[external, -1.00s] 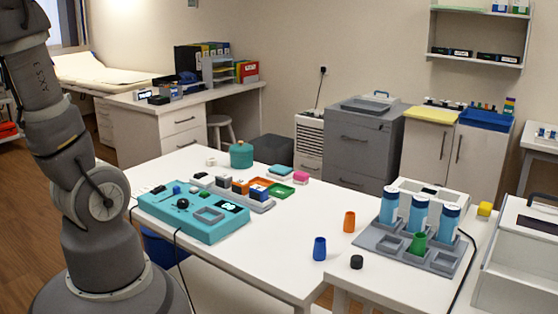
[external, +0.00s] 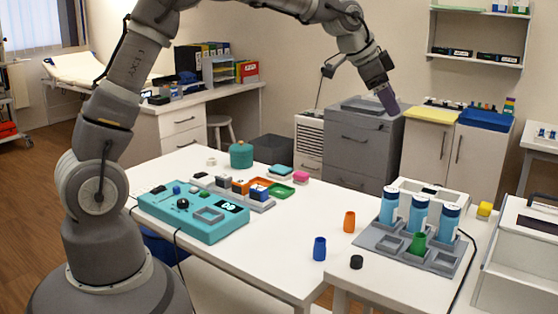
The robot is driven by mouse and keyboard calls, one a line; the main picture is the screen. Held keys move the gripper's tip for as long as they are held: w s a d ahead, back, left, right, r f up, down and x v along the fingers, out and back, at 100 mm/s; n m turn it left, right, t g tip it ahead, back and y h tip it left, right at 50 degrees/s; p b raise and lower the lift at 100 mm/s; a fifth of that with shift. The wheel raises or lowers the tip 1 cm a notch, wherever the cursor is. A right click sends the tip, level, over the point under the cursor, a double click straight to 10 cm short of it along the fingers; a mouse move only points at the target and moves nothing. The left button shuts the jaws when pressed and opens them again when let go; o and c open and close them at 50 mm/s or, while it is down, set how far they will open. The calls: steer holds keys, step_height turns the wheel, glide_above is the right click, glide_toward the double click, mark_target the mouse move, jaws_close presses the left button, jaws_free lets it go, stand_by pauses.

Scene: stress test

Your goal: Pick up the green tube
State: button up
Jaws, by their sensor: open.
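The green tube (external: 418,243) is a small flared cup shape standing in a front compartment of the grey rack (external: 368,236) at the right of the table. Several blue-and-white bottles (external: 420,217) stand in the row behind it. My gripper (external: 388,101) is in the air, above and behind the table, up and slightly left of the green tube and well apart from it. It points downward and is empty. Its fingers look small and dark from here, and their gap is hard to make out.
A blue cup (external: 319,248), an orange cup (external: 349,221) and a black cap (external: 356,262) stand left of the rack. A teal device (external: 190,225) sits at the table's left. A white box (external: 520,245) stands right of the rack. The table's middle is clear.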

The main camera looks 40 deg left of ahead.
mark_target(421, 237)
steer(key=s+d+f+m+g, duration=0.1)
steer(key=d+f, duration=0.3)
steer(key=f, duration=0.5)
steer(key=s+d+f+m+g+b, duration=0.1)
steer(key=s+d+f, duration=0.3)
steer(key=f, duration=0.5)
steer(key=s+d+f+m+g+b, duration=0.1)
steer(key=s+d+f+m+g, duration=0.1)
steer(key=d+f, duration=0.4)
steer(key=shift+s+f+m+g, duration=0.2)
steer(key=shift+f+m+g, duration=0.15)
steer(key=shift+f, duration=0.45)
steer(key=shift+s+f+m+g, duration=0.25)
steer(key=shift+f+m, duration=0.1)
steer(key=shift+f, duration=0.4)
steer(key=shift+a+r, duration=0.1)
steer(key=shift+c, duration=0.3)
steer(key=c, duration=1.1)
